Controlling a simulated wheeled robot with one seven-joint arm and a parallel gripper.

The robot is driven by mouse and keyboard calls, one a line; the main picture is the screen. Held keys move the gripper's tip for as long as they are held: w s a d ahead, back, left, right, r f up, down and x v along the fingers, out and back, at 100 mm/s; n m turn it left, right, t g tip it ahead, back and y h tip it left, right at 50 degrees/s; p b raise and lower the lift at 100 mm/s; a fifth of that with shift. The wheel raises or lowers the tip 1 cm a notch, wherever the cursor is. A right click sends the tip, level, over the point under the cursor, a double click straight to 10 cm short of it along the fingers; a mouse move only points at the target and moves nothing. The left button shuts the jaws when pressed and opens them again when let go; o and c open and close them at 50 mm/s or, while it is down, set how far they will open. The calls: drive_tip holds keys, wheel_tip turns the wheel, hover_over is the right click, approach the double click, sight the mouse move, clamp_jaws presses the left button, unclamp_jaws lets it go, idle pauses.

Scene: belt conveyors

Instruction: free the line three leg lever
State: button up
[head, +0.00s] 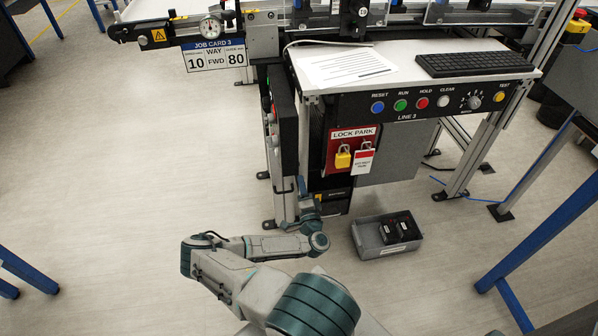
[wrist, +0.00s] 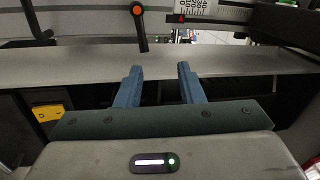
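A black lever (wrist: 141,30) with an orange-red round end stands near upright in the wrist view, behind a grey horizontal bar (wrist: 60,62). My gripper (wrist: 159,70) is open, its two blue fingers apart with nothing held between them. The fingertips reach over the grey bar, below and slightly right of the lever, and do not appear to touch it. In the head view my gripper (head: 308,206) is small and partly hidden by my wrist, low beside the line three desk's front leg (head: 285,195). I cannot make out the lever there.
A scale with a red pointer (wrist: 203,15) is right of the lever. A yellow part (wrist: 48,108) sits at left. A grey bin (head: 375,246) with black items is on the floor right of my arm. A lock board (head: 345,137) hangs above. Floor at left is clear.

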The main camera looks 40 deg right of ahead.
drive_tip(key=shift+v, duration=2.35)
drive_tip(key=shift+f, duration=0.15)
